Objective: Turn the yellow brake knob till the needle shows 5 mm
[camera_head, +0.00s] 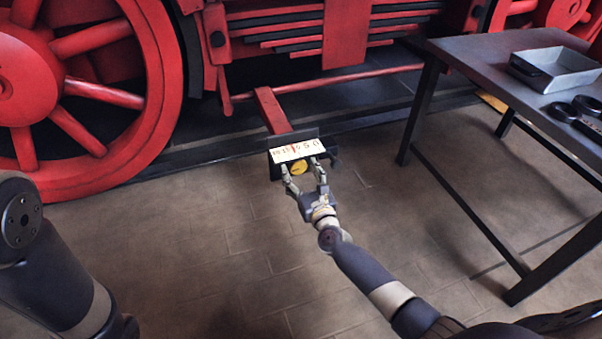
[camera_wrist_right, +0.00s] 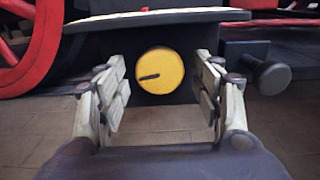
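The yellow brake knob (camera_head: 299,168) sits on the dark front below a white scale plate (camera_head: 297,150). In the right wrist view the round knob (camera_wrist_right: 160,72) has a black mark pointing left and slightly down. The scale shows numbers falling to 0 at its right end. A red needle stands left of the 5, between it and the 15; the exact reading is too small to tell. My right gripper (camera_head: 304,175) is open in front of the knob, with its fingers (camera_wrist_right: 161,88) apart on either side and gaps to it. My left gripper is out of view.
A red bar (camera_head: 271,110) runs from the scale's housing toward the locomotive. A red spoked wheel (camera_head: 90,95) stands at left. A dark cylindrical part (camera_wrist_right: 270,77) sticks out right of the knob. A dark table (camera_head: 480,65) with a metal tray (camera_head: 565,80) stands at right.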

